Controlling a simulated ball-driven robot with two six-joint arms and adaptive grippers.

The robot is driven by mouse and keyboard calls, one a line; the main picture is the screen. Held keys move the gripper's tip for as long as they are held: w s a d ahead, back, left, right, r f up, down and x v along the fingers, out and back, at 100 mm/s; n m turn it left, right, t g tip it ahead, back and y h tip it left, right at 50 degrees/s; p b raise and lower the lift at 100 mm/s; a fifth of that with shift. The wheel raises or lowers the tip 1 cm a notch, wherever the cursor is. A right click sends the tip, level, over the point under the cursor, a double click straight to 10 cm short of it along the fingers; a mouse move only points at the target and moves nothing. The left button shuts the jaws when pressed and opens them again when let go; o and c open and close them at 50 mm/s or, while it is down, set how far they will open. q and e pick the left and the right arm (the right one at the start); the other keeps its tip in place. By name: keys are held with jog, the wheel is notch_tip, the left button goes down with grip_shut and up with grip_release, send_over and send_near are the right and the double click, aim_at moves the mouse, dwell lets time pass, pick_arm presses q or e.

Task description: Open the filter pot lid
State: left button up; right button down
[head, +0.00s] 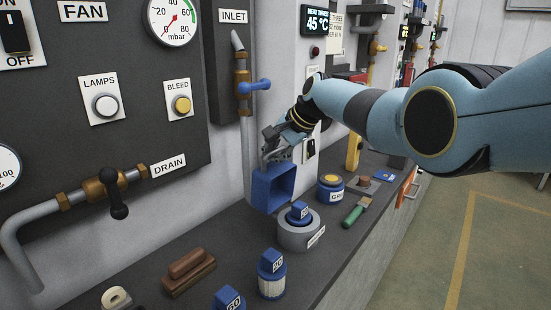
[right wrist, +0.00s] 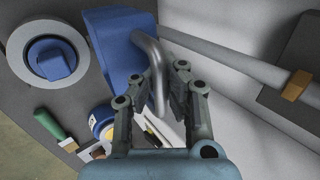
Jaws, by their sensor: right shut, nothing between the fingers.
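A blue, square, hollow piece (head: 275,187), which looks like the filter pot lid, stands tilted on edge by the wall, its hollow side facing right. The right wrist view shows its blue back (right wrist: 112,42) with a bent grey handle (right wrist: 155,70). Beside it sits a round grey pot (head: 297,238) with a blue cartridge (head: 299,212) in its opening. My left gripper is out of view.
Blue-capped cartridges (head: 272,273), a brown block (head: 188,271), a blue jar (head: 330,188) and a green-handled tool (head: 356,211) lie on the dark bench. A vertical inlet pipe (head: 247,140) with a blue valve runs down the wall close to the gripper.

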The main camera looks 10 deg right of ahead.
jog(key=shift+w+a+r, duration=0.25)
jog(key=shift+w+r, duration=0.05)
jog(key=shift+w, duration=0.2)
jog(key=c, duration=1.4)
grip_release()
jog(key=shift+s, duration=0.1)
jog(key=shift+c, duration=0.2)
jog(key=shift+o, duration=0.5)
jog(key=shift+f, duration=0.2)
jog(key=shift+s+f, duration=0.1)
jog(key=v, duration=1.2)
jog(key=shift+c, duration=0.4)
